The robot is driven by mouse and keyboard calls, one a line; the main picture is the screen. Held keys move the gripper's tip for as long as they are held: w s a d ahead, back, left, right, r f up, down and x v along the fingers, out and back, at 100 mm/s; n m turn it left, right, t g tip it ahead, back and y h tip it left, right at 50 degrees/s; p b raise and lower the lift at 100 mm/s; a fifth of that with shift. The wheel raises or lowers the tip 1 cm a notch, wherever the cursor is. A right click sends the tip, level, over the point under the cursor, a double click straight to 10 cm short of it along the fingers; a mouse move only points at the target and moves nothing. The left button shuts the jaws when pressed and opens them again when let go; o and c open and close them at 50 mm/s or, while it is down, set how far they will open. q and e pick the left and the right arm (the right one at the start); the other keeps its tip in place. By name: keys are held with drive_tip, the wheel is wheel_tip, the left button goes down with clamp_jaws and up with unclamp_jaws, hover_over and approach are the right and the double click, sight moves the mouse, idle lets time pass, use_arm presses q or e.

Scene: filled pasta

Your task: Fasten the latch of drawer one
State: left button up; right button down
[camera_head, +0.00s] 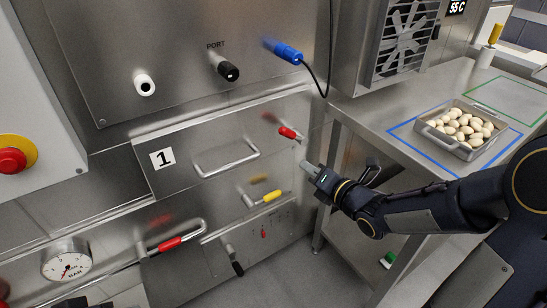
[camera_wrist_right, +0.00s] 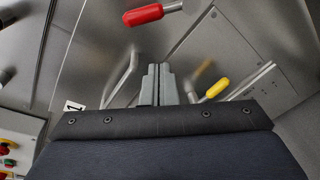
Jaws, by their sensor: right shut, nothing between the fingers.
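Drawer one (camera_head: 180,185) is a steel front with a "1" label (camera_head: 162,158) and a bar handle (camera_head: 228,158). It looks closed. Its latch has a red grip (camera_head: 288,132) near the drawer's right end; the lever lies slanted, grip end to the upper left. In the wrist view the red grip (camera_wrist_right: 143,14) shows at the top, beyond the fingertips, and the bar handle (camera_wrist_right: 124,75) left of them. My right gripper (camera_head: 308,168) is shut and empty, below and right of the latch and apart from it; its fingers (camera_wrist_right: 160,70) are together.
A yellow-gripped lever (camera_head: 272,196) is below the drawer, left of my gripper. A red-gripped pipe valve (camera_head: 169,244) and gauge (camera_head: 67,260) are lower left. A blue plug (camera_head: 284,51) with a black cable hangs above. A tray of pasta (camera_head: 450,146) stands on the right counter.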

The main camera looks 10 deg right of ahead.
sight(290, 133)
use_arm(q)
drive_tip(key=shift+s+a+f, duration=0.1)
drive_tip(key=shift+a+f, duration=0.1)
drive_tip(key=shift+f, duration=0.3)
use_arm(e)
drive_tip(key=a+n, duration=0.1)
drive_tip(key=a+f+n+y, duration=0.1)
drive_tip(key=shift+w+n, duration=0.3)
use_arm(q)
drive_tip(key=shift+r+p, duration=0.65)
drive_tip(key=shift+r, duration=0.15)
use_arm(e)
drive_tip(key=w+a+r, duration=0.1)
drive_tip(key=w, duration=0.8)
drive_tip(key=shift+a+r, duration=0.3)
drive_tip(key=shift+r, duration=0.1)
